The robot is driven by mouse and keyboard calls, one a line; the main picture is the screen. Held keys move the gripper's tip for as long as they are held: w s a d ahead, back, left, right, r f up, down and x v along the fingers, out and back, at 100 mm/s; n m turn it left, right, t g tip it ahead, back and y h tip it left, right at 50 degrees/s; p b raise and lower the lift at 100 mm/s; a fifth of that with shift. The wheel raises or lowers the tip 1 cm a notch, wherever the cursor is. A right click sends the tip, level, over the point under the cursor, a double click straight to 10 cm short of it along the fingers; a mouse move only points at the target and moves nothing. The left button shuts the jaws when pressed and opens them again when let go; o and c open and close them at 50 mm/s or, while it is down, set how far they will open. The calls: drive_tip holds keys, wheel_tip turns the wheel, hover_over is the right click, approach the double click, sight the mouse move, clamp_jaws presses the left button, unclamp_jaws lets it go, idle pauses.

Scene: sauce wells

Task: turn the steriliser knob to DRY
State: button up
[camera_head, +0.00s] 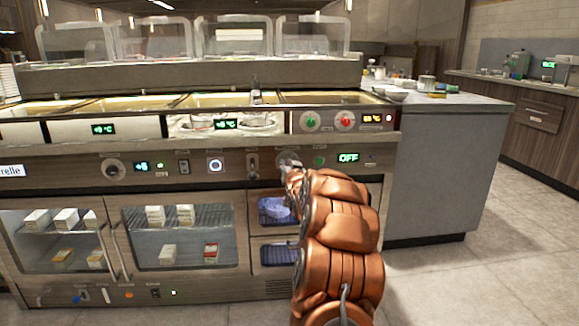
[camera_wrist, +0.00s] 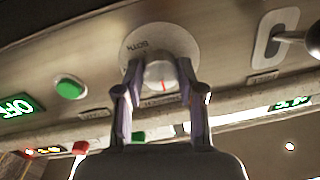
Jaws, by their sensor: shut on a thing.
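The pale round knob (camera_wrist: 160,72) sits on a grey dial plate in the wrist view. The plate's lettering is upside down; one word looks like BOTH, and other words are partly hidden. A red mark shows on the knob. My gripper (camera_wrist: 158,80) is shut on the knob, with one finger on each side of it. In the head view, my gripper (camera_head: 289,168) reaches the control panel and hides most of the knob; the top of the dial plate (camera_head: 286,156) shows above it. The green display (camera_head: 348,158) to the right reads OFF.
A green button (camera_head: 319,160) lies between the dial and the display. A lever switch (camera_head: 252,165) is close on the dial's left. Below are shelves with blue trays (camera_head: 272,219) and glass-door cabinets (camera_head: 170,240). The floor at right is clear.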

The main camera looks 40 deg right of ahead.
drive_tip(key=shift+r+m+p, duration=0.1)
drive_tip(key=shift+m+p, duration=0.2)
drive_tip(key=shift+p, duration=0.2)
drive_tip(key=shift+s+m+p, duration=0.1)
drive_tip(key=shift+m+p, duration=0.2)
drive_tip(key=shift+p, duration=0.1)
drive_tip(key=shift+m+p, duration=1.15)
drive_tip(key=shift+m, duration=0.05)
drive_tip(key=m+b, duration=0.2)
drive_tip(key=m, duration=0.3)
drive_tip(key=m+h+b, duration=0.1)
drive_tip(key=m+b, duration=0.2)
drive_tip(key=m, duration=0.3)
drive_tip(key=f+m+b, duration=0.1)
drive_tip(key=m+b, duration=0.1)
drive_tip(key=m, duration=0.3)
drive_tip(key=shift+m, duration=0.3)
drive_tip(key=shift+r+b, duration=0.15)
drive_tip(key=shift+b, duration=0.15)
drive_tip(key=o, duration=1.2)
drive_tip(key=shift+c, duration=0.2)
